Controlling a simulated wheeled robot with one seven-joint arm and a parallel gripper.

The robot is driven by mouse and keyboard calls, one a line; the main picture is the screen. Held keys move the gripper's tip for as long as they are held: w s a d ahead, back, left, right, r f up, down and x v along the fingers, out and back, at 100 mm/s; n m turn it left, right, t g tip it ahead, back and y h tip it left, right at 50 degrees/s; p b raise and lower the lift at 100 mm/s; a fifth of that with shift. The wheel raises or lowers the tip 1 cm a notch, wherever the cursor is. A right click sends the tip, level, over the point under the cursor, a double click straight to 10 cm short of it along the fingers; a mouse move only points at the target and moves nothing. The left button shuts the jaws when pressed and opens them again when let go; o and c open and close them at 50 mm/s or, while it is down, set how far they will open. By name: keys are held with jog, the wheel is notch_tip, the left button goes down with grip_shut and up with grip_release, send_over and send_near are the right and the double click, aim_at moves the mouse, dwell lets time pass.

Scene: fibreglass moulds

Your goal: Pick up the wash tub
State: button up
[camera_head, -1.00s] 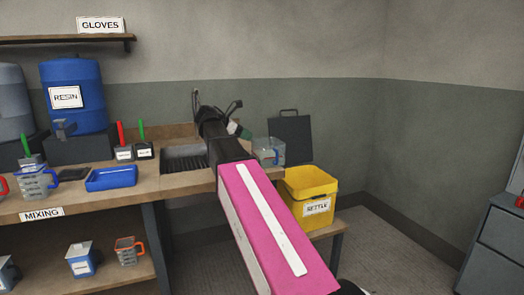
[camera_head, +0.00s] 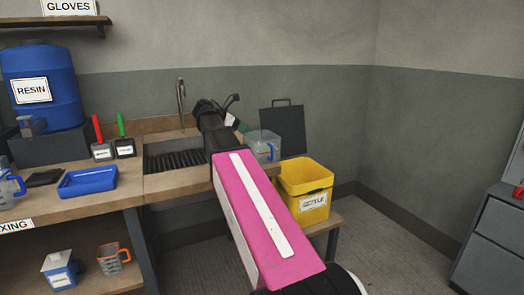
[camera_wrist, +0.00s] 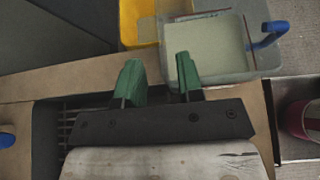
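The tub that best fits the wash tub is a clear, pale-filled container (camera_wrist: 215,48) with a blue handle, at the upper right in the wrist view. In the head view my gripper (camera_head: 238,122) is mostly hidden by my arm, just left of the tub.
A dark panel (camera_head: 284,128) leans on the wall behind. The sink (camera_head: 172,156) with a tall tap is left of my arm. A blue tray (camera_head: 88,181) lies on the counter.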

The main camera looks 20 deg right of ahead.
jog(key=x, duration=0.5)
jog(key=shift+r, duration=0.1)
jog(key=shift+c, duration=0.3)
grip_shut()
dwell(1.0)
